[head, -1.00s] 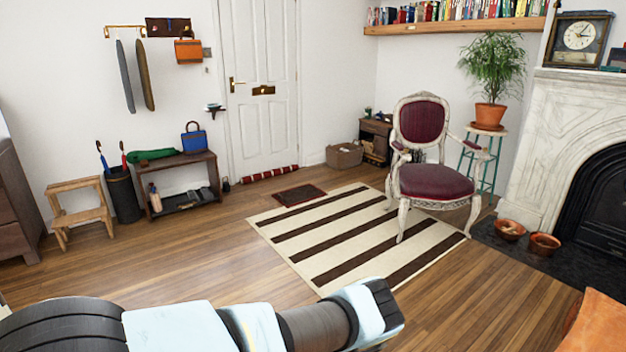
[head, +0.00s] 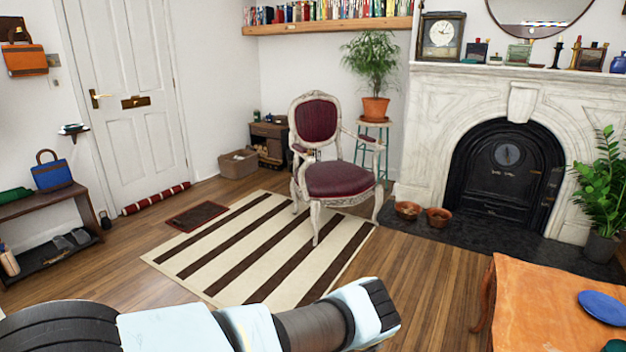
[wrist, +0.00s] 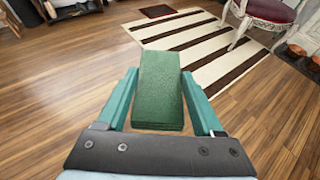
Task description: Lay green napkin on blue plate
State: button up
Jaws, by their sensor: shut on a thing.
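My gripper (wrist: 160,105) is shut on the green napkin (wrist: 158,85), a folded dark green rectangle held between its two teal fingers in the wrist view. Wooden floor shows below the napkin. In the head view my arm crosses the bottom edge, and the fingers and napkin are out of sight there. The blue plate (head: 604,307) lies on the orange-brown table at the lower right of the head view, far to the right of my arm. The plate does not show in the wrist view.
The table (head: 540,300) has a dark green item (head: 615,346) near the plate, cut off by the frame. A chair (head: 335,180) stands on the striped rug (head: 250,245). Two bowls (head: 407,210) sit before the fireplace (head: 508,170). The floor between rug and table is clear.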

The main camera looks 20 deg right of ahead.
aim_at(604, 308)
jog(key=i+l+z, duration=0.2)
jog(key=i+z, duration=1.5)
jog(key=i, duration=0.15)
jog(key=i+z, duration=0.45)
jog(key=i+j+z, duration=0.45)
jog(key=i, duration=0.2)
jog(key=i+j+z, duration=0.1)
jog(key=i+z, duration=0.35)
